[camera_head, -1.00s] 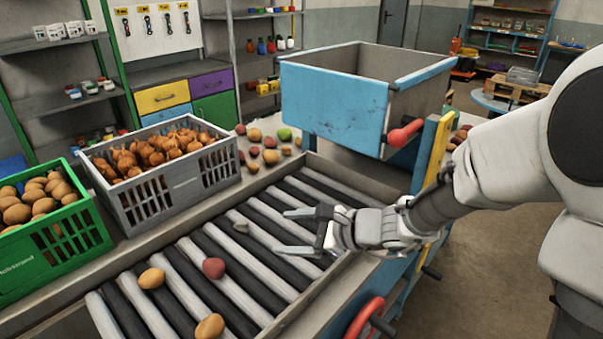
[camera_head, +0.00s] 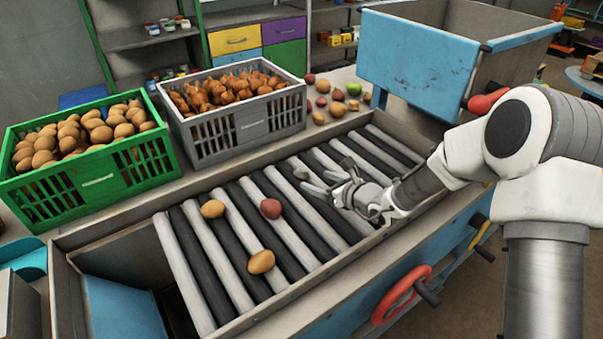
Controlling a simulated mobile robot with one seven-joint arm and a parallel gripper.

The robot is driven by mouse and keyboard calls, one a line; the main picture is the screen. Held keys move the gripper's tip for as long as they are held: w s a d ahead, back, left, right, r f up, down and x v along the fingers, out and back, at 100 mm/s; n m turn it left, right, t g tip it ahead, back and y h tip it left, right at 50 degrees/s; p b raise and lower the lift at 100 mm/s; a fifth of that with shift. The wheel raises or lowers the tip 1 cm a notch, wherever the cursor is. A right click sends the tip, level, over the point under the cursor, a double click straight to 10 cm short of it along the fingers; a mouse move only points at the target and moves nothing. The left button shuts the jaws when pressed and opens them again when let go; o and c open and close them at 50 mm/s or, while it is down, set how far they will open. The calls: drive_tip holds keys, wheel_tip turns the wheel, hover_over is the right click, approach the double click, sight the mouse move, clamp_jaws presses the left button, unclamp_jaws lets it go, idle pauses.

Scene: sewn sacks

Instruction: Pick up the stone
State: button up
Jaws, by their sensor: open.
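A small grey lump that looks like the stone (camera_head: 302,173) lies on the dark and pale rollers of the conveyor (camera_head: 245,195), right of the reddish potato. My gripper (camera_head: 330,176) reaches in from the right, low over the rollers. Its two fingers are apart and point left toward the stone. The fingertips look close to it, but I cannot tell whether they touch it. Nothing shows between the fingers.
Two tan potatoes (camera_head: 213,208) (camera_head: 261,262) and a reddish potato (camera_head: 270,208) lie on the rollers. Behind stand a green potato crate (camera_head: 95,182) and a grey onion crate (camera_head: 240,122). A blue hopper (camera_head: 420,62) stands behind my arm. A red handwheel (camera_head: 402,295) is in front.

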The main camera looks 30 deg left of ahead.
sight(305, 174)
drive_tip(key=shift+r+x, duration=0.2)
drive_tip(key=shift+x, duration=3.5)
drive_tip(key=shift+w, duration=0.15)
clamp_jaws()
